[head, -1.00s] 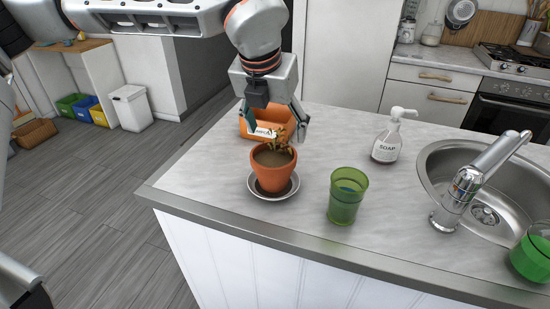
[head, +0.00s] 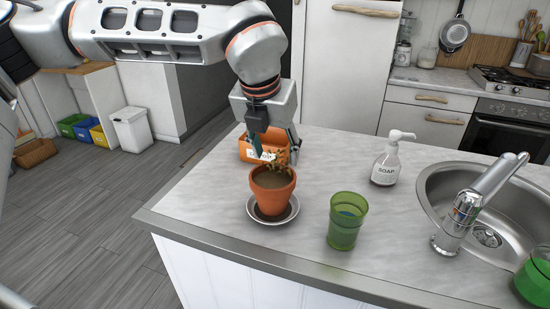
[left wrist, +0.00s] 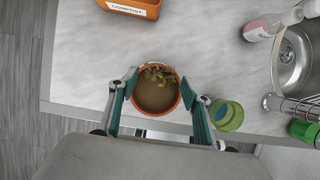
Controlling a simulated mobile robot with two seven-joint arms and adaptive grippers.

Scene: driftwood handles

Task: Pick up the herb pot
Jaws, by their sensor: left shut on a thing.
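The herb pot (head: 272,193) is a terracotta pot with dark soil and a small brownish plant. It stands upright on a round metal saucer (head: 250,210) near the counter's front left corner. My left gripper (head: 275,158) reaches down from above and is shut on the pot at its rim. In the left wrist view my left gripper (left wrist: 158,82) has a green-padded finger on each side of the herb pot (left wrist: 156,96). The finger contacts are partly hidden in the head view. My right gripper is not in view.
An orange compost bin (head: 250,152) stands just behind the pot. A green glass (head: 346,222) is close on its right. A soap bottle (head: 386,165), a sink (head: 432,190) with a tap and another green container (head: 533,277) are farther right. The middle of the counter (head: 330,160) is clear.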

